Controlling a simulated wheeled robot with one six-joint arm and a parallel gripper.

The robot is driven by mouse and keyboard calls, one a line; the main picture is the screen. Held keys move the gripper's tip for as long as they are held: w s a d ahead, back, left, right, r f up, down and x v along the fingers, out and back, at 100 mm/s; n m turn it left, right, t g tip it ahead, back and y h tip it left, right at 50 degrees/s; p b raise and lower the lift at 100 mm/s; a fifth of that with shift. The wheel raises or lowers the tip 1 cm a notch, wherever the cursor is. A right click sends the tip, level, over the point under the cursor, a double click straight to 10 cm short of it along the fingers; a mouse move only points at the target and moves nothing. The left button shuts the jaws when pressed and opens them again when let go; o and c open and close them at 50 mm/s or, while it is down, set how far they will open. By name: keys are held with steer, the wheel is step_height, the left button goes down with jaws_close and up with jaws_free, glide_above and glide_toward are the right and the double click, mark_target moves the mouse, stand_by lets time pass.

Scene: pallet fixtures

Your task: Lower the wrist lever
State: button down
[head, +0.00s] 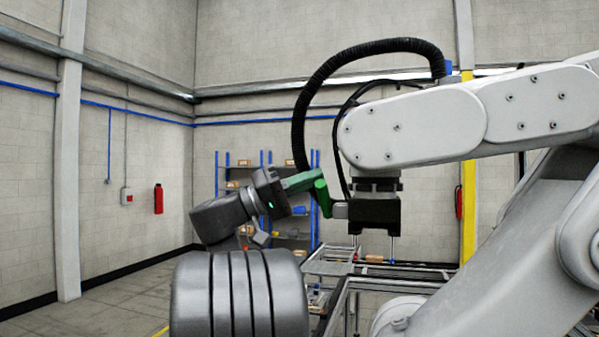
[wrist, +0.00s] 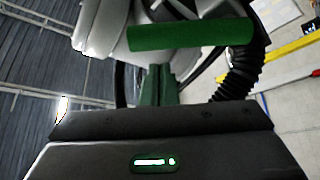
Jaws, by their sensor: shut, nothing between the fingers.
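The wrist lever (head: 322,200) is a green bar at the end of the large white robot arm (head: 415,122), beside its black tool. It hangs steeply, slightly tilted, in the head view. In the wrist view the lever (wrist: 190,38) is a green bar lying across the picture just beyond the fingertips. My gripper (head: 313,178) reaches in from the left with green fingers, close to the lever's upper end. In the wrist view my gripper (wrist: 158,69) is shut and empty. I cannot tell whether the fingertips touch the lever.
A thick black corrugated hose (head: 312,95) loops over the work area and passes right of the lever in the wrist view (wrist: 241,75). Metal fixture frames (head: 345,270) stand below. Shelves with blue posts (head: 262,160) stand behind. The floor at left is clear.

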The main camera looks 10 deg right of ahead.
steer(key=shift+s+f, duration=0.55)
steer(key=shift+f, duration=0.05)
steer(key=shift+f+b, duration=0.2)
steer(key=shift+b, duration=0.15)
steer(key=shift+s+a+m+g+b, duration=0.15)
steer(key=shift+m+g+b, duration=0.25)
steer(key=shift+m, duration=0.2)
